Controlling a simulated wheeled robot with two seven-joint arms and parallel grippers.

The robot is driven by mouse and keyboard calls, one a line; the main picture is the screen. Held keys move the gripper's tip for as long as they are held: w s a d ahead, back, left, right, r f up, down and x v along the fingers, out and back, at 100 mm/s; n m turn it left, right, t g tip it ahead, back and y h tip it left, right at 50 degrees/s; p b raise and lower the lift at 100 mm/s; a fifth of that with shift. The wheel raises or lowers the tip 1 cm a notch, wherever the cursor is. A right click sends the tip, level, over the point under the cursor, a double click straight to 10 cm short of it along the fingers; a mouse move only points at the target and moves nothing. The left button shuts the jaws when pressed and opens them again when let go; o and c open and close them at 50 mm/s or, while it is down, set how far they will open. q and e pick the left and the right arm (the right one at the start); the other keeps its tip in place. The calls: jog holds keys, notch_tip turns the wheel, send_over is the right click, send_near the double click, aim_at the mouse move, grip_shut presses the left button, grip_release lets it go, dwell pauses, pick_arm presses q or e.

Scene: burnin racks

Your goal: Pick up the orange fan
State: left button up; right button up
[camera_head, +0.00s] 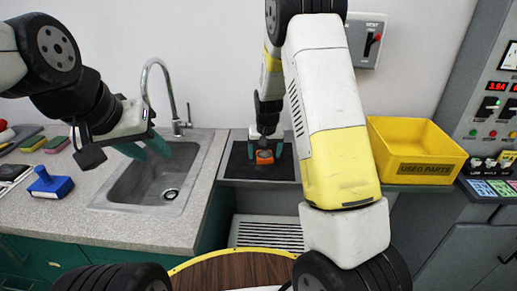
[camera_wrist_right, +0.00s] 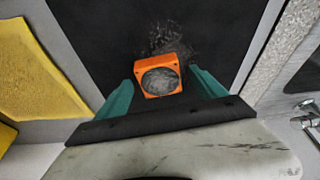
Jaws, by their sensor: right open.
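The orange fan (camera_head: 264,157) is a small square piece with a round dark-grey middle. It lies on the black mat (camera_head: 236,168) between the sink and the yellow bin. In the right wrist view the fan (camera_wrist_right: 160,76) sits between the two teal fingers of my right gripper (camera_wrist_right: 163,90). The fingers are open, with a small gap showing on each side of the fan. In the head view my right gripper (camera_head: 264,150) points down over the fan. My left gripper (camera_head: 150,149) hangs over the sink, its teal fingers apart and nothing seen between them.
A yellow bin (camera_head: 410,174) marked "USED PARTS" stands right of the mat. A sink (camera_head: 122,192) with a tall faucet (camera_head: 168,80) is at the left. A control panel (camera_head: 490,110) stands at the far right.

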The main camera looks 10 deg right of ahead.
jog(key=c, duration=1.5)
jog(key=shift+o, duration=0.2)
jog(key=shift+r, duration=0.15)
